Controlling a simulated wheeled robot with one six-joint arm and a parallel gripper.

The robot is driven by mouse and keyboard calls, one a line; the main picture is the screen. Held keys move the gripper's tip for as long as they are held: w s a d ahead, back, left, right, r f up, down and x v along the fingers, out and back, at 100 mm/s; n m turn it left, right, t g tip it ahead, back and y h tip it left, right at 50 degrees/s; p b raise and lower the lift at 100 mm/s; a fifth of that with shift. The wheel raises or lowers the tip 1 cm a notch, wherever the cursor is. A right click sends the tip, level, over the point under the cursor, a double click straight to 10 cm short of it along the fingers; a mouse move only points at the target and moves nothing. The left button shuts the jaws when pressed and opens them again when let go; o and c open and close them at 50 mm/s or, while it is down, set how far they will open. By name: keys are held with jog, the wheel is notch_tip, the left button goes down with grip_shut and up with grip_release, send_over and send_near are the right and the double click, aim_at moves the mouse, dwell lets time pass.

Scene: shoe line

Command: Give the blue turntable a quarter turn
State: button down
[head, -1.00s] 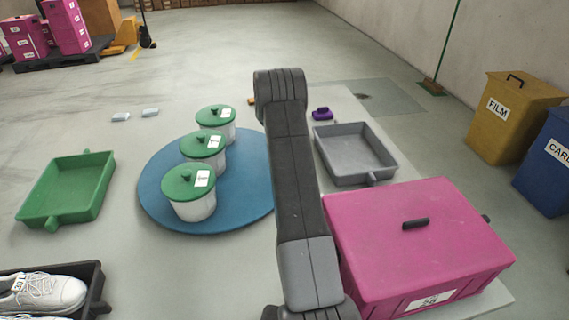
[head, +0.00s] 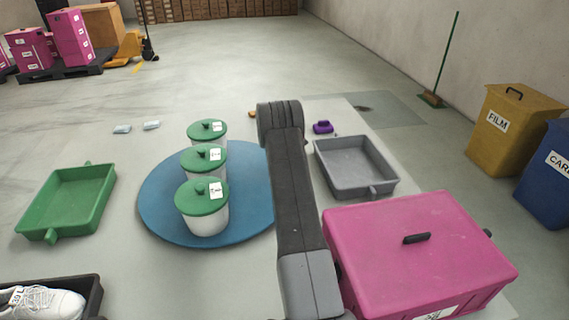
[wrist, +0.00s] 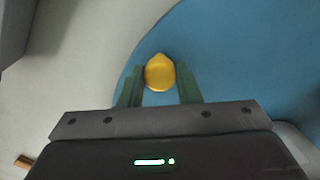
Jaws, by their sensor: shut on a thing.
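The blue turntable (head: 160,205) lies flat on the pale worktop. Three white jars with green lids stand on it in a near-straight row from back to front: a back jar (head: 207,131), a middle jar (head: 204,157) and a front jar (head: 203,200). In the wrist view the turntable (wrist: 235,50) fills the upper right. My gripper (wrist: 160,82) has its green fingers shut on a yellow knob (wrist: 159,70) close to the turntable's edge. In the head view my own arm hides the gripper, the knob and the turntable's right side.
A green tray (head: 32,222) lies left of the turntable. A grey tray (head: 378,187) and a large pink box (head: 420,250) stand right of my arm. A shoe (head: 45,303) sits in a dark tray at front left. Small blue-grey and purple items (head: 322,127) lie farther back.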

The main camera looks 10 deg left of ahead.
jog(key=c, duration=1.1)
grip_release()
jog(key=shift+o, duration=0.2)
notch_tip(320, 180, up, 14)
jog(key=shift+p, duration=0.3)
jog(key=shift+f, duration=0.15)
notch_tip(320, 180, down, 14)
jog(key=shift+r+b, duration=0.15)
jog(key=shift+b, duration=0.15)
jog(key=shift+s, duration=0.1)
